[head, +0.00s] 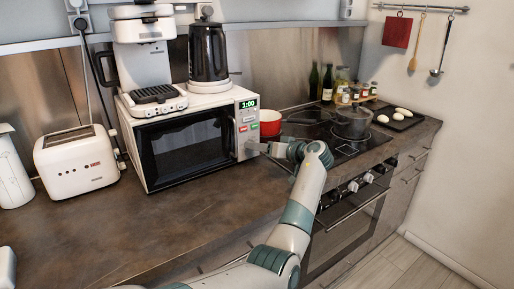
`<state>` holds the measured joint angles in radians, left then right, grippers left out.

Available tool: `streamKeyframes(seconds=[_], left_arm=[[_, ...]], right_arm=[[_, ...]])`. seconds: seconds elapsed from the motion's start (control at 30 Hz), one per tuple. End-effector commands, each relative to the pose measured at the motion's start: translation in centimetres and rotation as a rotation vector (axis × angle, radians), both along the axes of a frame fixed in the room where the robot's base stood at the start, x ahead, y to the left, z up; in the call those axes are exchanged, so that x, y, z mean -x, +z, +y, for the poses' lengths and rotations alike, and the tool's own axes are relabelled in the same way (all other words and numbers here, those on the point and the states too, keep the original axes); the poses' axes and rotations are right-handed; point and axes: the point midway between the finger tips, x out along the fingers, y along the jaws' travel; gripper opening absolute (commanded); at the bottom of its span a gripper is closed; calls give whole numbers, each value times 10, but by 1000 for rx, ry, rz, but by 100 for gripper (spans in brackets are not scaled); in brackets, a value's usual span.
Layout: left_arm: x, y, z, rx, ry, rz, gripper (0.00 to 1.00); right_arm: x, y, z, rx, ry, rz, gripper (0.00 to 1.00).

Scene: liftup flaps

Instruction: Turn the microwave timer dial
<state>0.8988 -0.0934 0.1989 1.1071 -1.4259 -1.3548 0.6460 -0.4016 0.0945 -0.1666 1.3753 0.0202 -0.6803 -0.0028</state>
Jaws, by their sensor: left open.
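The white microwave (188,145) stands on the counter with its dark door shut. Its control panel (246,120) is on the right side of the front, with a lit green display (247,104) that seems to read 1:00. The timer dial is too small to make out clearly, and the lower panel is partly covered by my gripper. My left gripper (256,147) is open at the lower part of the panel, its fingers pointing left towards it. I cannot tell whether it touches the dial. My right gripper is not in view.
A coffee maker (143,50) and a kettle (208,55) stand on the microwave. A toaster (76,160) is on the left. A red pot (269,124) and a lidded pot (352,122) are at the right, by the hob. The counter before the microwave is clear.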

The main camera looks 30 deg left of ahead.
Motion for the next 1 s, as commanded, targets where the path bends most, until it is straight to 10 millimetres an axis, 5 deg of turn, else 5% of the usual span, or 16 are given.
streamKeyframes(seconds=[0.27,0.7,1.0], left_arm=[[9,9,-44,1,-3,-3,47],[26,31,-125,1,-3,-2,47],[32,38,-150,1,-1,-1,47]], right_arm=[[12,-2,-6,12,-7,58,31],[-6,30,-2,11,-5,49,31],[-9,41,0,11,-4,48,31]])
